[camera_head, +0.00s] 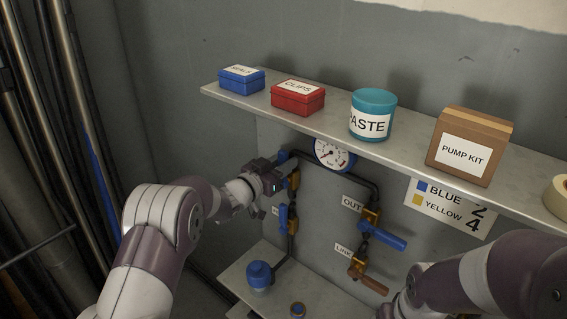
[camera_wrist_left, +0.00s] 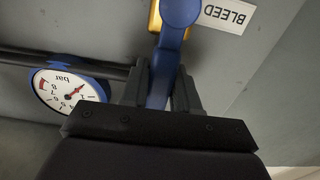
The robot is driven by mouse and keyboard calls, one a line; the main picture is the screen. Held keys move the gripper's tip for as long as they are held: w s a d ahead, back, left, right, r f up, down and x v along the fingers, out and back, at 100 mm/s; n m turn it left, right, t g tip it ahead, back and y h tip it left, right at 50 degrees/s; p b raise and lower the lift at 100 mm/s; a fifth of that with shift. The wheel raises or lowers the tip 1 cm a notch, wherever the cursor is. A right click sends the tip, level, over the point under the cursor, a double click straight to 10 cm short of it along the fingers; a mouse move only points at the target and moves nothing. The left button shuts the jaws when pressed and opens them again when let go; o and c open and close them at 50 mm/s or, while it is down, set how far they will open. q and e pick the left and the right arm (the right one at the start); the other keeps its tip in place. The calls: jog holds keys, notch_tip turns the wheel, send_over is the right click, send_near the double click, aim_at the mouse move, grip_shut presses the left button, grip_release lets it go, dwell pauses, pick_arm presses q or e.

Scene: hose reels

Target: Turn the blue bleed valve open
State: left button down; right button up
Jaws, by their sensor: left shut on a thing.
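The bleed valve has a yellow-brass body (camera_head: 293,181) with a blue lever (camera_head: 283,156), high on the left of the grey panel. In the left wrist view the blue lever (camera_wrist_left: 168,45) runs between the two dark fingers of my left gripper (camera_wrist_left: 163,88), which is shut on it. The BLEED label (camera_wrist_left: 228,14) is beside the valve in that view. In the head view my left gripper (camera_head: 275,176) reaches the lever from the left and partly hides the valve. My right arm comes in at lower right; its gripper does not show.
A pressure gauge (camera_head: 334,154) sits right of the valve. Below and right are more valves, including a blue OUT handle (camera_head: 384,237) and a brown LINK handle (camera_head: 374,285). A shelf (camera_head: 222,94) with boxes and a tub overhangs the panel.

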pick_arm(q)
jog(key=c, duration=0.9)
grip_release()
jog(key=shift+a, duration=0.1)
jog(key=b+v, duration=0.3)
jog(key=v, duration=0.9)
jog(key=shift+s+a, duration=0.15)
jog(key=shift+s, duration=0.1)
jog(key=shift+f, duration=0.15)
